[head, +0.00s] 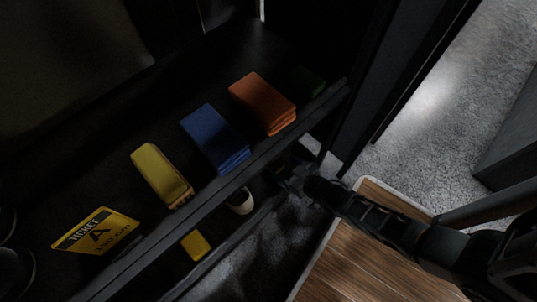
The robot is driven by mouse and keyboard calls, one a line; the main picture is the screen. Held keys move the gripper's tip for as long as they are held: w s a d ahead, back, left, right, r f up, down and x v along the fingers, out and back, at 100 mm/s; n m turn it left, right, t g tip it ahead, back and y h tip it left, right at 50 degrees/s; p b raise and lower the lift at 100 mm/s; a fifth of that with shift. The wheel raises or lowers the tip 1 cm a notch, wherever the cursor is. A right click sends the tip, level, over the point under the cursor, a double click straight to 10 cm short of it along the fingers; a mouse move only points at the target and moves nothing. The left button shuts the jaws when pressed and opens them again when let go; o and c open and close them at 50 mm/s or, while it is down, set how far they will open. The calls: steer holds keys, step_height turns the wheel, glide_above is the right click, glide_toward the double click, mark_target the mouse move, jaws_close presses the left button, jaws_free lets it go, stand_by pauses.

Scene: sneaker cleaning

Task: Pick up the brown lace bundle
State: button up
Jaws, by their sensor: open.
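I cannot make out a brown lace bundle for sure in the dark head view. The nearest in colour is an orange-brown folded stack (262,103) on the upper shelf, which looks more like cloth. My gripper (284,181) is open, at the end of my black arm that comes in from the right. It is in deep shadow below the front edge of the upper shelf, by the lower level. Its fingertips and whatever lies between or behind them are too dark to tell.
The upper shelf (112,186) also bears a blue stack (213,138), a yellow stack (160,173), a dark green item (306,81) and a yellow ticket card (97,231). Below are a yellow item (196,245) and a pale-rimmed object (241,201). A wood-topped surface (362,262) stands lower right.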

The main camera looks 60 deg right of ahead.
steer(key=b+x, duration=0.3)
steer(key=x, duration=0.4)
steer(key=shift+w+f+b, duration=0.1)
steer(key=shift+f+b, duration=0.2)
steer(key=shift+b, duration=0.05)
steer(key=shift+w+d+f, duration=0.1)
steer(key=shift+w, duration=0.3)
steer(key=shift+c, duration=0.2)
steer(key=c, duration=1)
steer(key=shift+o, duration=0.2)
